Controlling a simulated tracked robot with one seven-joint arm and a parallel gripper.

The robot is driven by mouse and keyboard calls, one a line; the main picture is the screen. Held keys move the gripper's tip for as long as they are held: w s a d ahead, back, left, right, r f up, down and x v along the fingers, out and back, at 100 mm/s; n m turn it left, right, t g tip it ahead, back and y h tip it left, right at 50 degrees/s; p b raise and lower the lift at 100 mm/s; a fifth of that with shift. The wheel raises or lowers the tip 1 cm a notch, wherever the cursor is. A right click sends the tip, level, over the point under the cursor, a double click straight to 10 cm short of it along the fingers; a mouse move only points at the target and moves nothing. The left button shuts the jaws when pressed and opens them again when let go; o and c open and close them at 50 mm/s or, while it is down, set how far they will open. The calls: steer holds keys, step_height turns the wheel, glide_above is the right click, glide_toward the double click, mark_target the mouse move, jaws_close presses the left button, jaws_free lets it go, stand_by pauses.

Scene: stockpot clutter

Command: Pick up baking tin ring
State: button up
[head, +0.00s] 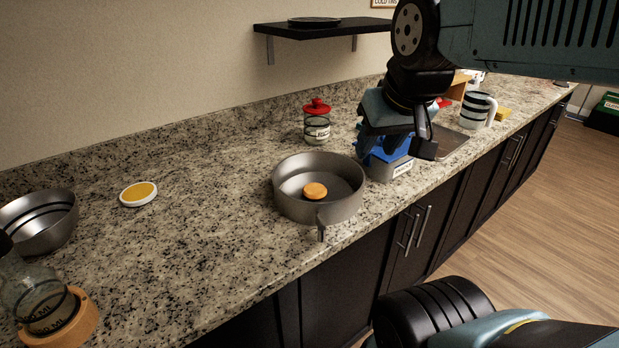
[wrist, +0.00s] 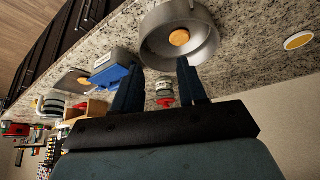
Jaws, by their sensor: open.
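The baking tin ring (head: 290,205) is a round grey metal tin with high walls and a small latch on its front side. It stands upright on the granite counter, near the front edge. A small orange-brown round piece (head: 315,191) sits inside it. The tin also shows at the top of the wrist view (wrist: 155,45). My gripper (head: 398,148) is open, to the right of the tin and higher, above a blue-lidded container. In the wrist view my gripper (wrist: 158,66) has its two dark fingers spread with nothing held; the tin lies beyond them.
The blue-lidded container (head: 392,168) stands close to the tin's right. A red-lidded jar (head: 317,122) is behind it. A yellow-topped white disc (head: 138,194), a metal bowl (head: 40,218) and a glass jar (head: 45,305) are left. A striped mug (head: 478,108) is right. Counter left of the tin is clear.

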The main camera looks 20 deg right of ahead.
steer(key=m+g, duration=0.1)
steer(key=g, duration=0.5)
glide_above(275, 178)
step_height(275, 178, down, 8)
step_height(275, 178, down, 8)
steer(key=shift+s+f, duration=0.15)
steer(key=shift+f, duration=2.5)
steer(key=shift+w, duration=0.2)
steer(key=shift+c, duration=0.4)
jaws_close()
